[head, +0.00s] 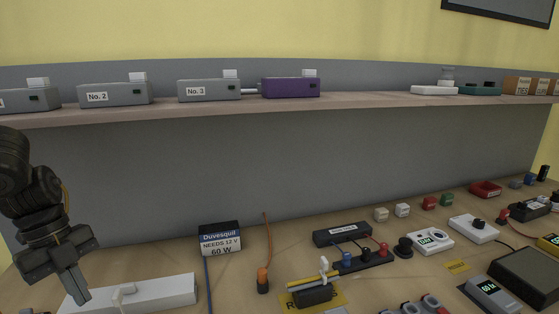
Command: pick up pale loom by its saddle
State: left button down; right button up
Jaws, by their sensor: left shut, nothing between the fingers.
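My left gripper (80,296) hangs at the lower left with its fingers together, pointing down and empty. It shows in front of the left end of a long white strip (165,291); whether it touches the strip I cannot tell. A yellow, rod-like piece (303,284) with a small white upright clip (324,267) lies across a dark block at the bottom centre, well to the right of the gripper. It may be the pale loom with its saddle, but I cannot tell for sure. My right gripper is not in view.
A Duvesquil box (220,239) stands behind the strip, with a blue cable below it. An orange-topped plug (263,281) stands beside it. A black terminal bar (365,261) and meters (430,241) crowd the right. The shelf (370,103) with grey boxes overhangs the bench.

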aim_at(316, 290)
jog(key=k, duration=1)
